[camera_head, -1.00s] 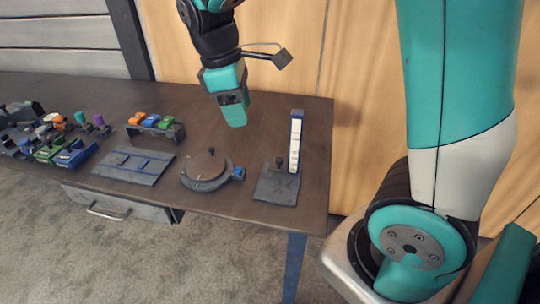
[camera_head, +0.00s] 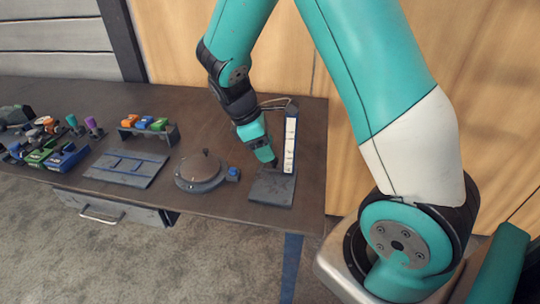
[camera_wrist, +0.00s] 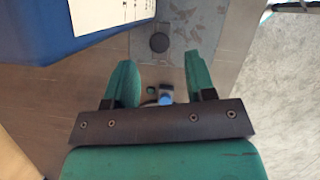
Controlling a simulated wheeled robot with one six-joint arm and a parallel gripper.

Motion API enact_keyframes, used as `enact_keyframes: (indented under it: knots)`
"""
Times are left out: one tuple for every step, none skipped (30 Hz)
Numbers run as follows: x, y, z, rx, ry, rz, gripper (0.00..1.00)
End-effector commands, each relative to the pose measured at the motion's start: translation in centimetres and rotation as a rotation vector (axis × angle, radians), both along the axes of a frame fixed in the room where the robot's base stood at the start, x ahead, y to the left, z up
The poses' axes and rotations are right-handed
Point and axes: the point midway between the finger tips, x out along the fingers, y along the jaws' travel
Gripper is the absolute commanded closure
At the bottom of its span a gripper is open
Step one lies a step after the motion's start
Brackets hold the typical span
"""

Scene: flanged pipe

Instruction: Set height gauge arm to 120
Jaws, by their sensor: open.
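The height gauge stands near the right end of the table, with a flat grey base (camera_head: 272,190) and an upright blue post carrying a white scale (camera_head: 290,145). In the wrist view the post (camera_wrist: 30,28) fills the upper left, and a round dark knob (camera_wrist: 159,42) shows over the base plate (camera_wrist: 178,20). My gripper (camera_head: 272,163) is low over the base, just left of the post. In the wrist view my gripper (camera_wrist: 160,61) is open and empty, with the knob seen ahead between its fingers. The scale reading is too small to tell, and the knob is hidden in the head view.
A round grey turntable (camera_head: 200,170) with a blue block (camera_head: 233,174) lies just left of the gauge. Further left are a flat grey plate (camera_head: 125,168), a rack with coloured blocks (camera_head: 150,130) and several small parts. The table's right edge is close to the gauge.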

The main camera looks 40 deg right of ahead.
Motion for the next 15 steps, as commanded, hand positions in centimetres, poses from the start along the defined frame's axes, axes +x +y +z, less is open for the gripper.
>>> enact_keyframes:
  knots:
    - [-0.3,-0.3,-0.8,0.001,0.004,-0.002,0.50]
    - [-0.4,-0.4,-1.3,0.001,0.004,-0.002,0.50]
    - [-0.5,-0.6,-1.7,0.000,0.003,-0.001,0.50]
    - [-0.5,-0.7,-2.0,0.000,0.002,-0.001,0.50]
    - [-0.6,-0.7,-2.2,0.000,0.002,-0.001,0.50]
    - [-0.7,-0.8,-2.5,0.000,0.002,-0.001,0.50]
    - [-0.7,-0.9,-2.7,0.001,0.001,0.000,0.50]
    - [-0.7,-0.9,-2.8,0.001,0.001,0.000,0.50]
    - [-0.8,-1.0,-3.0,0.001,0.001,0.000,0.50]
    - [-0.8,-1.0,-3.0,0.001,0.001,0.000,0.50]
    - [-0.8,-1.0,-3.0,0.001,0.001,0.000,0.50]
    - [-0.8,-1.0,-3.1,0.000,0.000,0.000,0.50]
    - [-0.8,-1.0,-3.1,0.001,-0.001,0.000,0.50]
    - [-0.8,-1.0,-3.1,0.001,-0.001,0.000,0.50]
    - [-0.8,-1.0,-3.0,0.001,-0.001,0.000,0.50]
